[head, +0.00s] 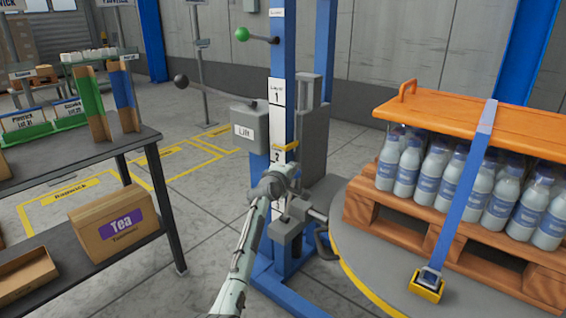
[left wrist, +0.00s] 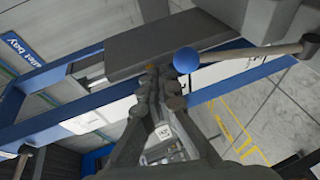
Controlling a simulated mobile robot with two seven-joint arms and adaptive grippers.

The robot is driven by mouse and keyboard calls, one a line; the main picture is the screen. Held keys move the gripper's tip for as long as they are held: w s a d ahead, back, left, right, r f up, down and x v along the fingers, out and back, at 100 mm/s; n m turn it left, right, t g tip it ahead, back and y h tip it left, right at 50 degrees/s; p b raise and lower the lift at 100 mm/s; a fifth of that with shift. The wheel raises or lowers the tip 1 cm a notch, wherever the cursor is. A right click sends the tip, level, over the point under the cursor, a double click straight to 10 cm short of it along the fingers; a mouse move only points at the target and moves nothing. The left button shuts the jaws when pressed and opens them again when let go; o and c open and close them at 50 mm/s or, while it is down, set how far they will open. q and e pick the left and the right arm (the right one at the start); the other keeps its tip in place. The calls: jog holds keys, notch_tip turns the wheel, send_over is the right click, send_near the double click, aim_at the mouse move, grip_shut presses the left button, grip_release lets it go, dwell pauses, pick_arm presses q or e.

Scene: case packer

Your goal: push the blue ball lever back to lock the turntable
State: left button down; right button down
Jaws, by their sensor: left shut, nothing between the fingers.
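The blue ball (left wrist: 186,60) shows in the left wrist view, just right of my fingertips. A pale rod runs right from beside it to a dark end; I cannot tell if that rod is its lever. In the head view the blue ball is not visible, perhaps hidden behind my gripper. My left gripper (head: 288,173) is in front of the blue post (head: 283,60); it is shut and empty in the left wrist view (left wrist: 158,72). I cannot tell if it touches the ball. The turntable (head: 365,245) is at the right. My right gripper is out of view.
A strapped pallet (head: 395,222) of bottles stands on the turntable. The grey Lift box (head: 248,118) has a black ball lever (head: 181,81); a green ball lever (head: 242,34) is above. A dark shelf (head: 70,165) with a Tea box (head: 106,222) is at left.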

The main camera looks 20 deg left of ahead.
pick_arm(q)
jog(key=s+r, duration=0.6)
jog(key=s, duration=0.2)
jog(key=shift+s+d+r, duration=0.2)
jog(key=shift+d, duration=0.1)
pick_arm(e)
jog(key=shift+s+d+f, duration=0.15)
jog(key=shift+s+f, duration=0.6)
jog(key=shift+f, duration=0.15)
